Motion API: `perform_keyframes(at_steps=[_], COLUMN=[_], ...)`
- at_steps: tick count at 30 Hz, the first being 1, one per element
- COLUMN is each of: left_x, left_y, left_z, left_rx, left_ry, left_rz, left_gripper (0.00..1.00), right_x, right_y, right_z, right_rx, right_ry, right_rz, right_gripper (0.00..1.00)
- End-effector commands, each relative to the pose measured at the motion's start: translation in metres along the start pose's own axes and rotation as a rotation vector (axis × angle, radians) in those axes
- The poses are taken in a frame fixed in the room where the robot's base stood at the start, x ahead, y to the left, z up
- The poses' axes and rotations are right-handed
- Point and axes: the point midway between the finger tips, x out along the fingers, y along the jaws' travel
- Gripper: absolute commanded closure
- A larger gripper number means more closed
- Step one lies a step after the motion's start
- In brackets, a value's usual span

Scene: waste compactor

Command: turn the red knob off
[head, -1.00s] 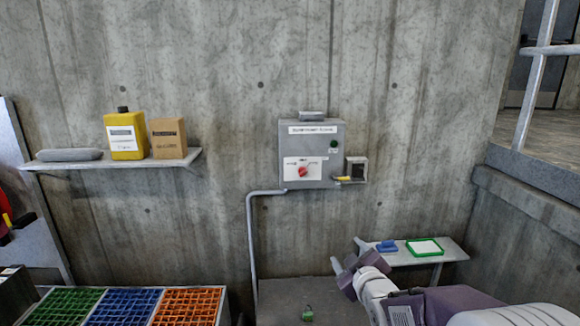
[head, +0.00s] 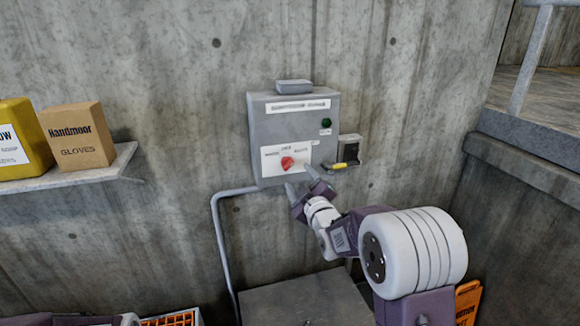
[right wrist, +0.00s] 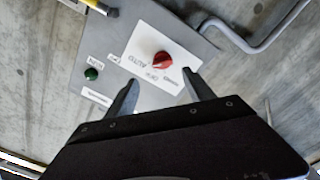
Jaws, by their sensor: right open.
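The red knob (head: 288,163) sits on a white label plate on the front of a grey control box (head: 262,123) fixed to the concrete wall. In the right wrist view the red knob (right wrist: 162,60) shows beyond the fingertips, roughly between their lines. My right gripper (head: 304,180) is open and empty, just below and to the right of the knob in the head view. It also shows in the right wrist view (right wrist: 165,88), with its fingers apart and not visibly touching the knob. My left gripper is out of view.
A green button (head: 326,123) is on the box's right side. A small bracket with a yellow-handled item (head: 338,166) juts out right of the box. A conduit (head: 220,245) runs down the wall. A shelf (head: 100,175) with a cardboard box (head: 78,137) is at left.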

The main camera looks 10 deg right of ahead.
Motion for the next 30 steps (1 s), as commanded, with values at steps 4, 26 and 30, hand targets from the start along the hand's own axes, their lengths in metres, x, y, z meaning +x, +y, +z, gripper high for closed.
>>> perform_keyframes(at_steps=[4, 26, 30], left_x=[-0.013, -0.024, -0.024], left_y=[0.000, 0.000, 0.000], left_z=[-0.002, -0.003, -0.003], left_rx=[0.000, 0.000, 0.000], left_ry=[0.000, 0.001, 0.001], left_rz=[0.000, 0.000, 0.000], left_gripper=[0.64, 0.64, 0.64], right_x=[0.032, 0.079, 0.078], right_y=[0.001, -0.001, -0.001], right_z=[-0.002, 0.000, 0.000], right_rx=[0.000, 0.000, 0.000], right_ry=[0.000, 0.000, 0.000], right_rz=[-0.002, -0.002, -0.002], right_gripper=[0.38, 0.80, 1.00])
